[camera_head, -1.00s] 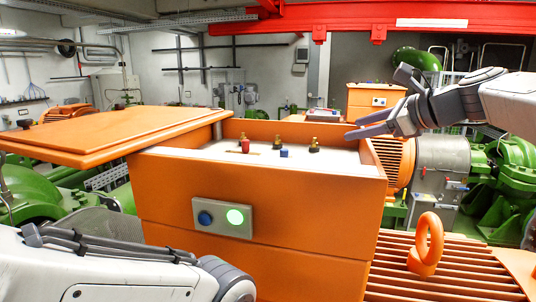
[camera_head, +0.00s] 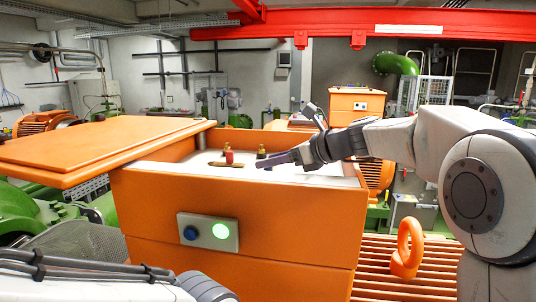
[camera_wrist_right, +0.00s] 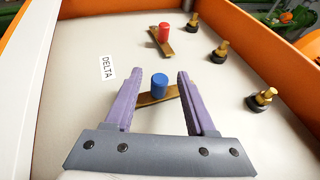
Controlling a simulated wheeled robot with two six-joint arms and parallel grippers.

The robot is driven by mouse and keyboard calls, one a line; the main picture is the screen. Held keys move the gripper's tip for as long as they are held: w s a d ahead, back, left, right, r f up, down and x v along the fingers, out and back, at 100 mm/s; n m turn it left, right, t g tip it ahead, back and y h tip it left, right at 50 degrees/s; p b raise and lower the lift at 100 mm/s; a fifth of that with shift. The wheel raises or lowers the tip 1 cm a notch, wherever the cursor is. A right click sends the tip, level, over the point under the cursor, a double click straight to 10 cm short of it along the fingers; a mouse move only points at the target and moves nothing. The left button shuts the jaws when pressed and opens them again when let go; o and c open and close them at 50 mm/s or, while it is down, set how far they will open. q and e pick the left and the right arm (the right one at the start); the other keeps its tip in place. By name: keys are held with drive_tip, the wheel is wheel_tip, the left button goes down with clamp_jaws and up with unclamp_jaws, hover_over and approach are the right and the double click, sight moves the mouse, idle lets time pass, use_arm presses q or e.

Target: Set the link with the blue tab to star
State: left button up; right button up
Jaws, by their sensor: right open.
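The blue tab (camera_wrist_right: 160,80) stands upright on a flat brass link (camera_wrist_right: 150,99) on the pale floor of the case. My right gripper (camera_wrist_right: 158,90) is open, with one finger on each side of the blue tab; I cannot tell whether either touches it. A label reads DELTA (camera_wrist_right: 107,67). My left gripper is out of view.
Several brass posts stand in the case, including a near one (camera_wrist_right: 262,98). The case's orange walls (camera_head: 240,215) surround the floor. An orange lid (camera_head: 100,145) lies off to the left. A lifting eye (camera_head: 405,248) stands at the front right.

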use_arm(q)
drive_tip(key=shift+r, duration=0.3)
use_arm(e)
drive_tip(key=shift+w+a+f, duration=0.35)
drive_tip(key=shift+a, duration=0.2)
clamp_jaws()
drive_tip(key=shift+d+n+g, duration=0.15)
drive_tip(key=shift+n+g, duration=0.15)
drive_tip(key=n+g, duration=0.1)
drive_tip(key=d+n+g+y, duration=0.1)
drive_tip(key=g, duration=0.1)
drive_tip(key=d+n+g+y, duration=0.1)
drive_tip(key=n, duration=0.1)
drive_tip(key=shift+w, duration=0.15)
drive_tip(key=shift+d+n+g, duration=0.4)
drive_tip(key=shift+n+g, duration=0.3)
drive_tip(key=shift+g, duration=0.3)
drive_tip(key=shift+w+d+r+n+g, duration=0.1)
drive_tip(key=shift+d+n+g, duration=0.15)
drive_tip(key=shift+n+g, duration=0.65)
